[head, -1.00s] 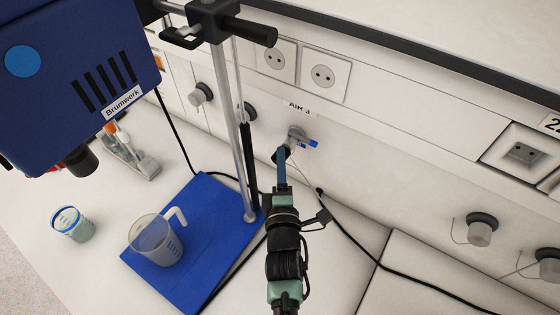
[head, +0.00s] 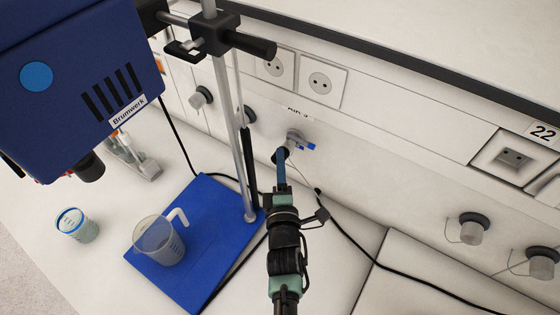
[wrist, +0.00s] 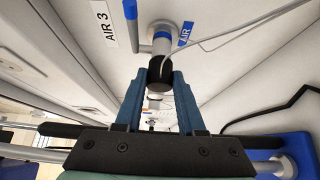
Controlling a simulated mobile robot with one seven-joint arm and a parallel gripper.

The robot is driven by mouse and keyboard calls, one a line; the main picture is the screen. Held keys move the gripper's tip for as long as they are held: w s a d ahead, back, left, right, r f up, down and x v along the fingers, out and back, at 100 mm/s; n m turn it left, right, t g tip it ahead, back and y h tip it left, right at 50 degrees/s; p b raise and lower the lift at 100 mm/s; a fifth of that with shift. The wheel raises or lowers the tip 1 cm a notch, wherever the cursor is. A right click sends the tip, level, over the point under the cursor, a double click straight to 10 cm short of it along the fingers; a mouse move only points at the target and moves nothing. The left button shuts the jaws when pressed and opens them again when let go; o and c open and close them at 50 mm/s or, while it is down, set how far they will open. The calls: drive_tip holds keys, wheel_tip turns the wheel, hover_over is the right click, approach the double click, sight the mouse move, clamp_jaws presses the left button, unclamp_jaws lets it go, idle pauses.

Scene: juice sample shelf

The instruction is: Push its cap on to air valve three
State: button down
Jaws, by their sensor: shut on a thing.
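Air valve three (head: 296,138) sticks out of the wall panel under its label. It is a grey fitting with a blue lever, and it also shows at the top of the wrist view (wrist: 163,37). My gripper (wrist: 158,80) is shut on the small black cap (wrist: 160,70), with one blue finger on each side. The cap sits at the end of the valve's outlet, in line with it. I cannot tell whether it is pushed on or only touching. In the head view the gripper (head: 281,160) partly hides the cap. A thin grey cord runs beside the valve.
A steel stand rod (head: 232,130) stands close to the left of my gripper. A blue base plate (head: 205,215) carries a clear beaker (head: 158,242). The blue Brumwerk machine (head: 75,80) hangs at upper left. A black cable (head: 350,238) runs along the right.

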drive_tip(key=shift+d+r, duration=0.2)
drive_tip(key=shift+d, duration=0.05)
drive_tip(key=c, duration=0.9)
unclamp_jaws()
drive_tip(key=shift+w, duration=0.1)
drive_tip(key=o, duration=0.5)
drive_tip(key=shift+w+f, duration=0.15)
drive_tip(key=shift+f, duration=0.05)
drive_tip(key=shift+c, duration=0.2)
drive_tip(key=shift+s+a, duration=0.1)
drive_tip(key=shift+s, duration=0.15)
drive_tip(key=s+b, duration=0.3)
drive_tip(key=s, duration=0.9)
drive_tip(key=shift+s+a, duration=0.15)
drive_tip(key=shift+s, duration=0.2)
